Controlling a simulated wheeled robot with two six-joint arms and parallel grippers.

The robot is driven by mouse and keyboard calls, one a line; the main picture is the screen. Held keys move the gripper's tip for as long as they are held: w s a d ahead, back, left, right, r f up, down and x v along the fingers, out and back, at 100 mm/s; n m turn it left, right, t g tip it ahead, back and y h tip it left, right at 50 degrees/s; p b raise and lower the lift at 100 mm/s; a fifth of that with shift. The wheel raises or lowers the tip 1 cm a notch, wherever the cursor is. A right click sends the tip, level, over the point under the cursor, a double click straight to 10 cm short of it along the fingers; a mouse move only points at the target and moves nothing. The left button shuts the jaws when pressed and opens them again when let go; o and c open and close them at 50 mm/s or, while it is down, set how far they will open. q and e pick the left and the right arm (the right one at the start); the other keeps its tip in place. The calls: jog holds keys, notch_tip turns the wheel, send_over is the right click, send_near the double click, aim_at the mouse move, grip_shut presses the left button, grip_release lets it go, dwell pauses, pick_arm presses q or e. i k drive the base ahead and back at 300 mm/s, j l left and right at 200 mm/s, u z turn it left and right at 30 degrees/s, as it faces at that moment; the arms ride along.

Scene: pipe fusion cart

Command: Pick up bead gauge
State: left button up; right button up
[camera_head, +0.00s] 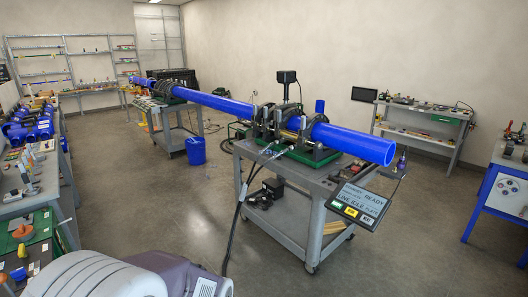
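I cannot pick out a bead gauge for certain; the small tools on the benches are too small to tell apart. The fusion machine (268,124) stands on a grey cart (237,150) in the middle, with dark clamps around a long blue pipe (217,102). A blue pipe section (355,143) sticks out of the clamps to the right, over the cart's edge. A control screen (358,203) with green and yellow buttons hangs at the cart's front right corner. Neither of my grippers is in view.
Benches with tools and blue fittings (38,128) line the left. A second cart (166,113) supports the pipe's far end, with a blue bucket (196,150) beside it. A blue-framed bench (497,200) stands at the right. The floor (150,215) between left benches and cart is clear.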

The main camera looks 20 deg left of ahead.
aim_at(32, 152)
jog(key=i+j+u, duration=0.15)
jog(key=i+u, duration=0.8)
jog(key=i+l+u, duration=0.3)
jog(key=i+u, duration=0.15)
jog(key=i+j+u, duration=0.25)
jog(key=i, duration=1.1)
jog(key=i+l+u, duration=0.25)
jog(key=i, duration=1.15)
jog(key=i+u, duration=0.25)
jog(key=i, duration=0.4)
jog(key=i+l+u, duration=0.25)
jog(key=i, duration=0.4)
jog(key=i+u, duration=0.25)
jog(key=u, duration=0.2)
jog(key=i+u, duration=0.25)
jog(key=u, duration=0.2)
jog(key=i+l+u, duration=0.15)
jog(key=u, duration=0.3)
jog(key=i+l+u, duration=0.25)
jog(key=u, duration=0.15)
jog(key=i+l+u, duration=0.2)
jog(key=u, duration=0.25)
jog(key=l, duration=0.1)
